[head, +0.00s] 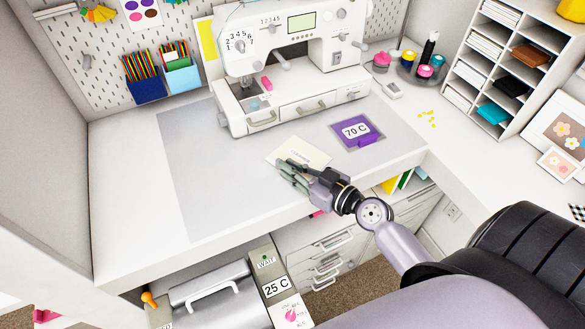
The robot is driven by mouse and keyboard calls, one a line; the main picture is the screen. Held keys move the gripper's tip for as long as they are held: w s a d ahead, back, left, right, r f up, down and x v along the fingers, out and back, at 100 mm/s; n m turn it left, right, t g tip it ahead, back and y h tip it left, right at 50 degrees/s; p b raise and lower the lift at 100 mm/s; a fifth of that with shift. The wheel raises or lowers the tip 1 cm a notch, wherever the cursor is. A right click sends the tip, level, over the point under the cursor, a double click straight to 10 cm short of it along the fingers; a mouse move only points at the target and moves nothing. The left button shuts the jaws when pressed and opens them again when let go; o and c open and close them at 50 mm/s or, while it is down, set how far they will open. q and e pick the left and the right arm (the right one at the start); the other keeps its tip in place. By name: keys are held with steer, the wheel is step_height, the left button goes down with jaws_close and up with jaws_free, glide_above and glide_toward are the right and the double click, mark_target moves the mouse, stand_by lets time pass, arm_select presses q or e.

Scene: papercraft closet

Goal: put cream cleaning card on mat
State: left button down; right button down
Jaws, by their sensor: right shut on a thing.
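The cream cleaning card (312,152) is a pale rectangle at the front middle of the desk, over the grey translucent mat (205,175). My right gripper (287,172) reaches in from the lower right and is shut on the card's near left edge. Its fingers cover part of that edge. I cannot tell whether the card touches the mat or is held just above it. The mat lies on the white desk, in front of the sewing machine, with its left part bare. My left gripper is not in view.
A white sewing machine (315,45) stands behind the card. A purple pad marked 70 C (356,131) lies to the right. A cubby shelf (500,62) is at the back right. A grey press-like device (215,297) marked 25 C sits below the desk's front edge.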

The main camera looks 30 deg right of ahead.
steer(key=shift+f, duration=0.2)
steer(key=c, duration=1.7)
jaws_free()
steer(key=shift+r, duration=0.1)
steer(key=shift+r, duration=0.3)
steer(key=b+v, duration=0.7)
steer(key=v, duration=0.5)
steer(key=shift+f, duration=0.2)
